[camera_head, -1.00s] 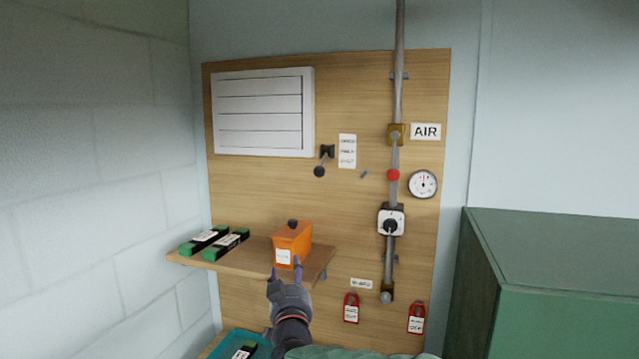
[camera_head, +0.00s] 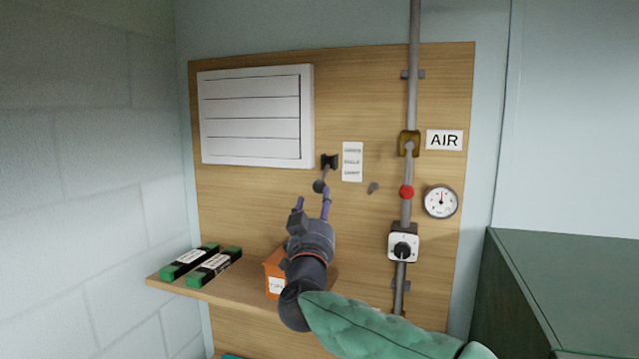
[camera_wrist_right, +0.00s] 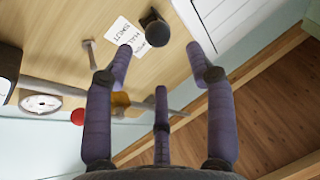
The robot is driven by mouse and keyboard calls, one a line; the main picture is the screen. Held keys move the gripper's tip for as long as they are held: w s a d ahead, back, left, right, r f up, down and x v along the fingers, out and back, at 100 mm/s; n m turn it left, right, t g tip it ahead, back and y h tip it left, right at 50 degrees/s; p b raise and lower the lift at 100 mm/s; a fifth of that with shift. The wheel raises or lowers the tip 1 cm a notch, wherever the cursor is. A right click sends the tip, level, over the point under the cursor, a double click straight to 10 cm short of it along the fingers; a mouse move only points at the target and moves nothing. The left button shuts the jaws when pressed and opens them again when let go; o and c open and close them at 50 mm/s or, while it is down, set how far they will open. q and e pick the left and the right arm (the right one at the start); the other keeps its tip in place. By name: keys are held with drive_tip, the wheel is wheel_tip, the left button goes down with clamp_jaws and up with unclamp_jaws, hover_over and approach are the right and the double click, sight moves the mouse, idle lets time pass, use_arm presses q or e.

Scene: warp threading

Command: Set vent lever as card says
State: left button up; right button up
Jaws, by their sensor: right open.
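The vent lever (camera_head: 319,186) is a dark arm with a round black knob, hanging down and slightly left from its dark mount on the wooden board. The white card (camera_head: 352,162) is just right of the mount; its print is too small to read. The louvred vent (camera_head: 255,115) is up and left. My right gripper (camera_head: 312,198) is open and empty, its fingertips close below the knob. In the right wrist view, the knob (camera_wrist_right: 157,32) shows beyond and between the spread fingers, with the card (camera_wrist_right: 125,36) beside it. Contact is not visible.
A small grey peg (camera_head: 373,188) sticks out right of the card. A pipe with a red-knobbed valve handle (camera_head: 406,191), gauge (camera_head: 440,201) and dial is further right. Below, the shelf (camera_head: 235,300) holds black-green boxes (camera_head: 190,262) and an orange box (camera_head: 275,276), partly hidden by my arm.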

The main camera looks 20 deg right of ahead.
sight(319, 191)
drive_tip(key=p+x, duration=0.1)
drive_tip(key=x, duration=0.5)
drive_tip(key=shift+w+f+p, duration=0.1)
drive_tip(key=shift+w+p, duration=0.3)
drive_tip(key=shift+w+d+r, duration=0.2)
drive_tip(key=shift+w+r, duration=0.1)
drive_tip(key=shift+w, duration=0.1)
drive_tip(key=shift+w+d, duration=0.1)
drive_tip(key=shift+w, duration=0.2)
drive_tip(key=shift+s, duration=0.15)
clamp_jaws()
